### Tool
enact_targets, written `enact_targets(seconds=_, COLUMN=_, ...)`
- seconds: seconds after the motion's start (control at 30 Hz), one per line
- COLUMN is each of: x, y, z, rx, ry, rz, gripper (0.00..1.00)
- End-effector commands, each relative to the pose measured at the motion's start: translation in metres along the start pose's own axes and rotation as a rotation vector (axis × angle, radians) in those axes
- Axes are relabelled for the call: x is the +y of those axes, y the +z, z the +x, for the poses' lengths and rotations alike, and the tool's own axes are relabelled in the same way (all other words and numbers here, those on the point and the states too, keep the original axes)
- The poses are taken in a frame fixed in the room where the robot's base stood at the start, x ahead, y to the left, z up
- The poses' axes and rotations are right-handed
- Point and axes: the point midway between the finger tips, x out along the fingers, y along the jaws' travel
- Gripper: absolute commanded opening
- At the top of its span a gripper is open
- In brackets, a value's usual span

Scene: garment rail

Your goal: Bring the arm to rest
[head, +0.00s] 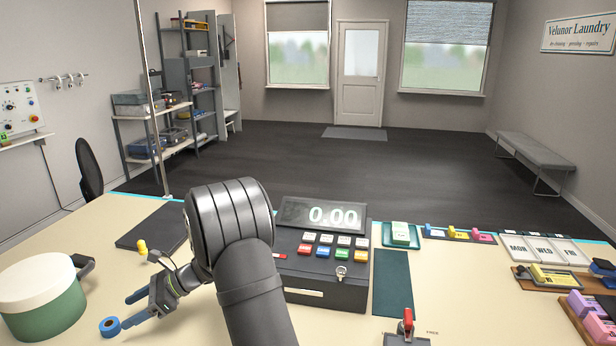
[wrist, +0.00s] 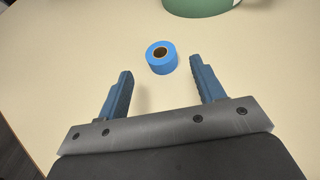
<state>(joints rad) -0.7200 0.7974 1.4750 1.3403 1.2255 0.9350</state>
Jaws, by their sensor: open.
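My gripper (head: 130,309) is low over the counter at the left, with its blue fingers apart and nothing between them. It also shows in the wrist view (wrist: 161,86), open and empty. A blue tape roll (head: 110,327) lies on the counter just beyond the fingertips; in the wrist view the tape roll (wrist: 161,57) sits ahead of the gap between the fingers, apart from both. My arm rises over the counter in the middle of the head view and hides part of the counter and the till's left side.
A green pot with a white lid (head: 42,290) stands left of my gripper. A till (head: 320,285) stands right of my arm, and a dark mat (head: 150,227) lies behind it. A red-handled tool (head: 407,325) is at the front. Pink and purple items (head: 590,310) stand far right.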

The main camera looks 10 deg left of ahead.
Motion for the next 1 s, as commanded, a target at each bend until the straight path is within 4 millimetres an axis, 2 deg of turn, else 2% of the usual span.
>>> enact_targets(seconds=0.1, x=0.001, y=-0.001, z=0.026, rx=0.001, ry=0.004, rz=0.001, gripper=0.62)
enact_targets(seconds=0.37, x=0.001, y=0.000, z=0.076, rx=0.001, ry=0.004, rz=0.000, gripper=0.62)
enact_targets(seconds=0.63, x=0.000, y=0.028, z=0.061, rx=0.000, ry=-0.001, rz=0.000, gripper=0.62)
enact_targets(seconds=1.0, x=0.000, y=0.033, z=0.058, rx=0.001, ry=0.000, rz=0.000, gripper=0.62)
